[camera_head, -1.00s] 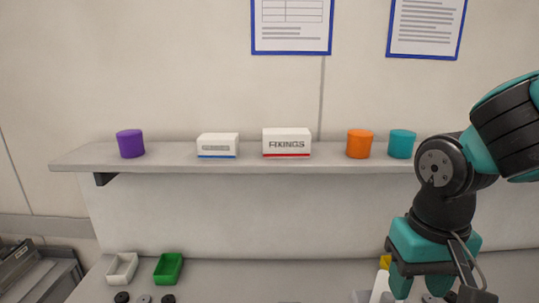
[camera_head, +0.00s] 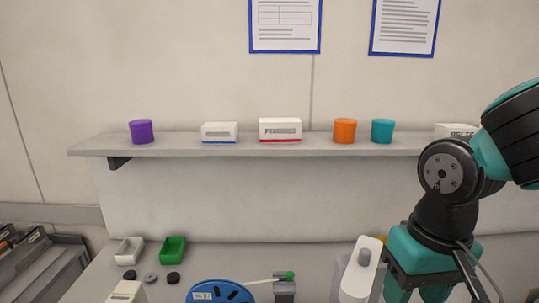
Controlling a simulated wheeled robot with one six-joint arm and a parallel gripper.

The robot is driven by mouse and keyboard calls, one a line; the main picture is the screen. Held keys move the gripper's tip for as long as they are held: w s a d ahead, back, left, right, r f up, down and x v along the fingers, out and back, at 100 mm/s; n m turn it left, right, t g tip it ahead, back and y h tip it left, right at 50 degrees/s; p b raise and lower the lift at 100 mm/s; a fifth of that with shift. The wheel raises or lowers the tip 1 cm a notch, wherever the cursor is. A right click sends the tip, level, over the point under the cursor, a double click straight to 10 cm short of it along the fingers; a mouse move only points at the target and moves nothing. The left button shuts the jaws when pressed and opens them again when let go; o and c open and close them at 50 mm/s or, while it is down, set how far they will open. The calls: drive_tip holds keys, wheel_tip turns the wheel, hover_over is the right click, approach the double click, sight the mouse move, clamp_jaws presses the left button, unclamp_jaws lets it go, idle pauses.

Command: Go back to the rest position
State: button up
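My gripper (camera_head: 418,288) hangs at the lower right, below my black and teal wrist. It points down, and the bottom edge of the picture cuts off its fingertips, so I cannot see whether they are open or hold anything. A white rounded device (camera_head: 361,270) stands just left of it in the picture. A small yellow thing shows partly behind the gripper.
A wall shelf (camera_head: 255,147) bears purple (camera_head: 141,131), orange (camera_head: 345,130) and teal (camera_head: 383,131) cups and white boxes (camera_head: 280,130). The bench below bears a white bin (camera_head: 129,250), a green bin (camera_head: 173,250) and a blue reel (camera_head: 218,292). Grey trays (camera_head: 45,270) stand at left.

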drive_tip(key=s+a+f+n+y+b, duration=0.3)
drive_tip(key=s+f+n+b, duration=0.3)
drive_tip(key=b, duration=0.3)
drive_tip(key=shift+s+a+f+y, duration=0.3)
drive_tip(key=shift+a+f, duration=0.05)
drive_tip(key=shift+a, duration=0.3)
